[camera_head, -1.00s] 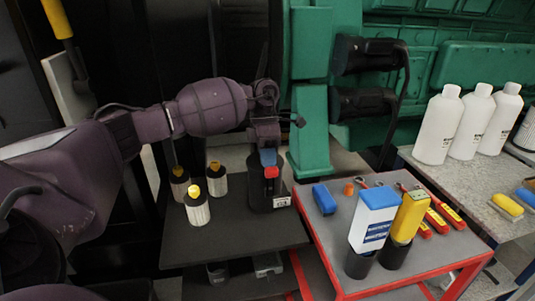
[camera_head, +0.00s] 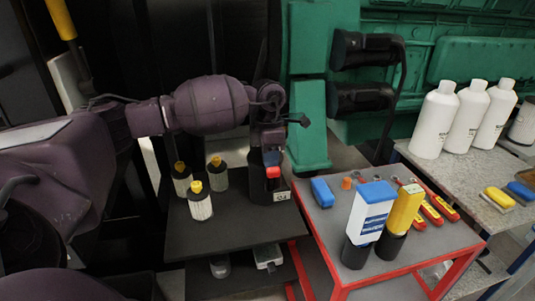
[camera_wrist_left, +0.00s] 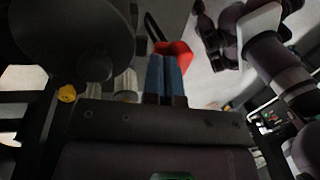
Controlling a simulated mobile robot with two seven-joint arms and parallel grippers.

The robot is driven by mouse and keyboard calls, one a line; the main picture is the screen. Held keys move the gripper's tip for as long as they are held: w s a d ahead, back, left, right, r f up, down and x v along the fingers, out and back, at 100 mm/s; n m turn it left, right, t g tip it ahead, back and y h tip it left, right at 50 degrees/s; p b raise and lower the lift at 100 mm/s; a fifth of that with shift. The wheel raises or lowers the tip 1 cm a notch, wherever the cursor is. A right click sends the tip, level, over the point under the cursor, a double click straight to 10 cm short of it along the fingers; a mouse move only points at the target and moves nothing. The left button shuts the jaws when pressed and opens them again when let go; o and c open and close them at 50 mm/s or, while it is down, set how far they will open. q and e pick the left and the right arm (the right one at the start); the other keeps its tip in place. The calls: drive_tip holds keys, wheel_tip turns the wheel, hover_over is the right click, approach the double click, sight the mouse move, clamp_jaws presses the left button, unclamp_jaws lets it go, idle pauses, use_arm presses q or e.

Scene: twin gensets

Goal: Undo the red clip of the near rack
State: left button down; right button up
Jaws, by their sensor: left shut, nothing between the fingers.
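The red clip (camera_head: 273,172) is at the top of a dark, upright rack (camera_head: 265,190) with a small white label, on the dark shelf. My left gripper (camera_head: 271,159), with blue fingertips, is directly above the red clip, pointing down. In the head view its tips meet the clip; I cannot tell if they touch. In the left wrist view the two blue fingers (camera_wrist_left: 165,76) lie together, empty, and the red clip (camera_wrist_left: 178,52) shows just beyond their tips, partly hidden by them.
Several yellow-topped filters (camera_head: 200,206) stand left of the rack. To the right, a red-framed cart (camera_head: 410,262) carries a blue-and-white bottle (camera_head: 370,215), a yellow bottle (camera_head: 402,212) and tools. White bottles (camera_head: 435,122) stand on a bench. A green engine (camera_head: 304,125) rises behind.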

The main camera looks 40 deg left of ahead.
use_arm(q)
drive_tip(key=shift+s+d+r+t+y, duration=0.25)
drive_tip(key=shift+s+d+t+y, duration=0.05)
drive_tip(key=shift+s+d, duration=0.1)
drive_tip(key=shift+t+y, duration=0.4)
drive_tip(key=shift+y, duration=0.2)
drive_tip(key=s+d+f+p, duration=0.1)
drive_tip(key=s+d+f, duration=0.1)
drive_tip(key=d, duration=0.1)
drive_tip(key=shift+s+d+f+p, duration=0.1)
drive_tip(key=shift+s+p, duration=0.25)
use_arm(e)
drive_tip(key=shift+s+d+r, duration=0.3)
drive_tip(key=shift+s+d, duration=0.05)
drive_tip(key=shift+s, duration=0.15)
use_arm(q)
drive_tip(key=shift+w+a+b, duration=0.3)
drive_tip(key=shift+w+a, duration=0.2)
drive_tip(key=shift+a, duration=0.1)
use_arm(e)
drive_tip(key=shift+a+f, duration=0.15)
drive_tip(key=shift+f, duration=0.1)
